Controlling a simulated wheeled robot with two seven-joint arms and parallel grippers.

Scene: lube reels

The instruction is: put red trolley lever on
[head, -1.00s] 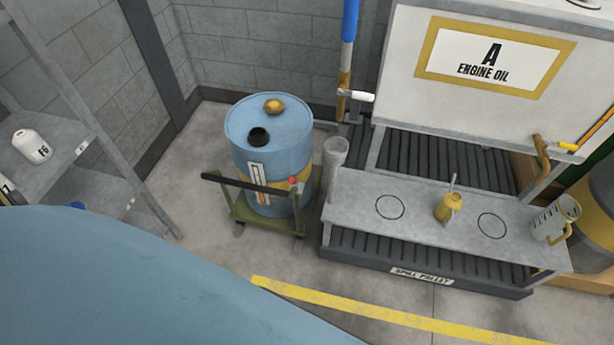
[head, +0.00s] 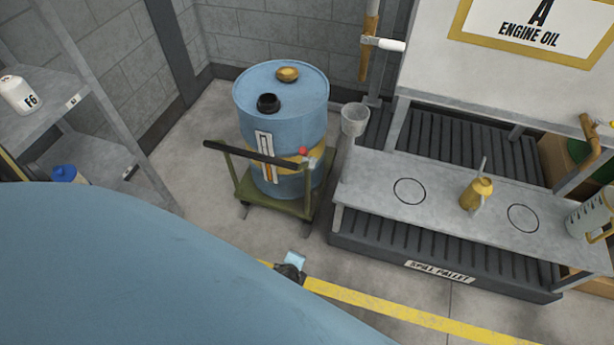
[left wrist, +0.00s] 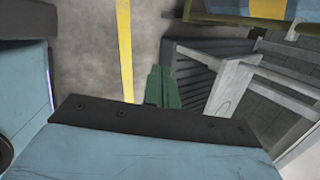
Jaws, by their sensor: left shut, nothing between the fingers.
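The olive-green trolley (head: 268,205) stands on the floor with a black push bar (head: 255,154) across its near side. The red knob of its lever (head: 303,150) shows near the bar's right end, with a short pale part just below it. My right gripper is in neither view.
A dark and light-blue part of my own arm shows above the yellow floor line (head: 390,310). The spill pallet (head: 440,272) and its grey bench (head: 365,190) stand right of the trolley. A grey shelf (head: 125,150) stands left. Floor in front of the trolley is clear.

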